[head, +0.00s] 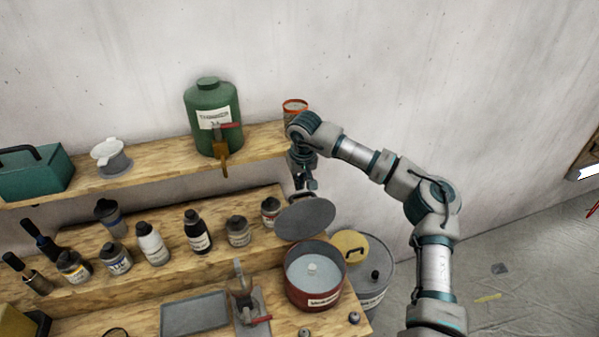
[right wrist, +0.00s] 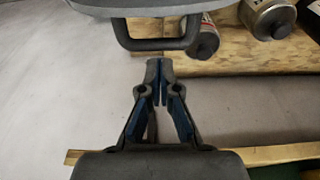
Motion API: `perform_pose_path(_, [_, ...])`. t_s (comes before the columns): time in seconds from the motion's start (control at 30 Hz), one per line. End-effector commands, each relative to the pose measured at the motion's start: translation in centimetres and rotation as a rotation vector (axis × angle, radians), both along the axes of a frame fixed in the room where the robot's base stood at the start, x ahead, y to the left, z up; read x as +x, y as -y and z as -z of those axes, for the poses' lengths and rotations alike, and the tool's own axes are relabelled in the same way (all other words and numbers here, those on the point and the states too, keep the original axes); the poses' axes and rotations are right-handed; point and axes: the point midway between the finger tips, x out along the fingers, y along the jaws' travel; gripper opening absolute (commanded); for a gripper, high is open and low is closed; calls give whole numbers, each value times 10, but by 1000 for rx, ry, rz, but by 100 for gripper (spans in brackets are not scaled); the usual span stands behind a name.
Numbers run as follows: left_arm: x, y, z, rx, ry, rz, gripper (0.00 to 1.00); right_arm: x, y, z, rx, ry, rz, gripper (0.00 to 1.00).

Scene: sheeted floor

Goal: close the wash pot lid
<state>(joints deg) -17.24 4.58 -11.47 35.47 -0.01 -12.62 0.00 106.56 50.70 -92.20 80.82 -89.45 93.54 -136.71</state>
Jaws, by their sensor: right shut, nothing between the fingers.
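The wash pot (head: 316,295) is a red round pot near the right end of the workbench. It stands open, with a pale inside and a small light knob-like piece in the middle. Its grey round lid (head: 305,218) is raised and tilted at the pot's back rim. My right gripper (head: 308,184) is behind and just above the lid, shut and empty. In the right wrist view, the closed fingertips (right wrist: 159,64) are just short of the lid's dark bar handle (right wrist: 160,44), with the lid's grey face (right wrist: 150,6) beyond. My left gripper is not in view.
A stepped wooden shelf (head: 170,272) holds several bottles and jars left of the pot. A green canister (head: 212,120) and an orange-rimmed tin (head: 294,108) stand on the upper shelf. A drum (head: 375,285) with a yellow lid (head: 351,246) stands right of the pot.

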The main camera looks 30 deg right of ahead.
Motion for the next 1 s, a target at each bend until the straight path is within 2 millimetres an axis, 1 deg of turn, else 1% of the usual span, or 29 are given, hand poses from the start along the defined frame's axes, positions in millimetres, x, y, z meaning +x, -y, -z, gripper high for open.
perform_pose_path(0.1, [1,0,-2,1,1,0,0,3,1,15,-1,-1,1,0])
perform_pose_path(0.27, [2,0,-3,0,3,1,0,4,1,23,0,1,1,0])
perform_pose_path(0.67, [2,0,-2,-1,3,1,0,5,-1,24,-2,5,0,0])
perform_pose_path(1.0, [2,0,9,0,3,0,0,3,1,22,-15,64,0,0])
